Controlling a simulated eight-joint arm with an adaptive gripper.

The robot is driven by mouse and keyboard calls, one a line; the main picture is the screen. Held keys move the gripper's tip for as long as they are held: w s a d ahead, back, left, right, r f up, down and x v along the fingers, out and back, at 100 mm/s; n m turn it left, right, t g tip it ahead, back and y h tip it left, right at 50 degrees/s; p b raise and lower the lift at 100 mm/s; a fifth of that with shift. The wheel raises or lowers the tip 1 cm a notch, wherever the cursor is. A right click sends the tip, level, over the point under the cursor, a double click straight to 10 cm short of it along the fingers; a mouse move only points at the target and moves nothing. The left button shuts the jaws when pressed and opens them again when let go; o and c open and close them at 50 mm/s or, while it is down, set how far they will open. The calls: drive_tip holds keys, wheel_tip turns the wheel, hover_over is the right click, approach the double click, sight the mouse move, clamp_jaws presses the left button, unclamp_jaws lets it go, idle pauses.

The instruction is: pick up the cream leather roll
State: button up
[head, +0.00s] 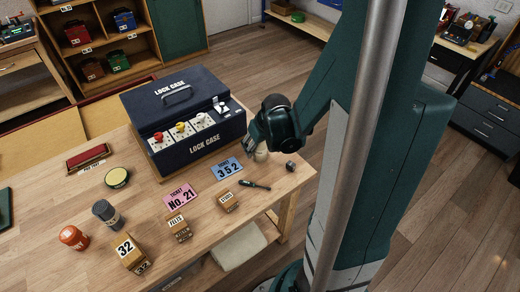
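A small cream rounded object (261,156), which looks like the cream leather roll, sits near the right edge of the wooden table. It is partly hidden by my gripper. My gripper (257,146) is low over the table, right at this cream object and just right of the lock case. Its fingers are dark and small in the head view, and whether they are open, shut or touching the object cannot be made out.
The dark blue lock case (185,118) stands close left of my gripper. A small dark cylinder (291,166), a screwdriver-like tool (254,185) and a blue ticket (226,168) lie nearby. Labelled wooden blocks (179,229) and a grey jar (106,213) stand farther left.

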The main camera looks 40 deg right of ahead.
drive_tip(key=shift+w+f, duration=0.2)
drive_tip(key=shift+f, duration=0.25)
idle(0.3)
drive_tip(key=c, duration=1.1)
drive_tip(key=shift+r, duration=0.15)
drive_tip(key=shift+r+p, duration=1.3)
drive_tip(key=shift+r, duration=3.6)
